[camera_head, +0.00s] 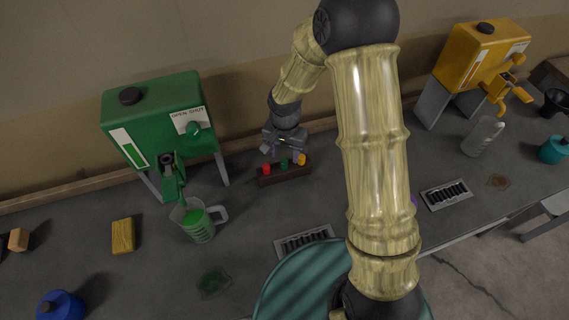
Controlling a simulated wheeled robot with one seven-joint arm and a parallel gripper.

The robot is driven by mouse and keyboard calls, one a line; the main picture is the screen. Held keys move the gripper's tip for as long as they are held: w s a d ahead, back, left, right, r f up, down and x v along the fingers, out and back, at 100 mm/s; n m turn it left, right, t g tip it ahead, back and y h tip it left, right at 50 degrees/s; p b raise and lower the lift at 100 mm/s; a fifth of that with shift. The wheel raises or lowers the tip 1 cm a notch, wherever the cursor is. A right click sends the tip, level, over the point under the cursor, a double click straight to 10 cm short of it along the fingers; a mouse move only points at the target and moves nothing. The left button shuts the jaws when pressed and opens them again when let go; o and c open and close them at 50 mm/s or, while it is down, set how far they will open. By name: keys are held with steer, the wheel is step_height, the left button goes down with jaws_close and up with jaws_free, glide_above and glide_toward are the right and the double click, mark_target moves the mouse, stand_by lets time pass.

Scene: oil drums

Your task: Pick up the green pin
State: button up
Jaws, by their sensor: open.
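The green pin (284,164) stands in a dark block (270,178) on the counter, between a red pin (267,169) and an orange pin (301,159). My gripper (284,155) hangs just above and behind the block, pointing down, close over the pins. Its jaws are open and hold nothing that I can see. The fingertips are small and dark here, and I cannot tell whether they touch or straddle the green pin.
A green drum (155,115) with a tap stands left, a measuring jug (197,222) of green liquid below it. A sponge (123,236) and drain grate (304,240) lie on the counter (150,280).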

mark_target(284, 161)
steer(key=shift+w+a+f+p, duration=0.15)
steer(key=shift+f+p, duration=0.4)
steer(key=shift+f, duration=1.65)
jaws_close()
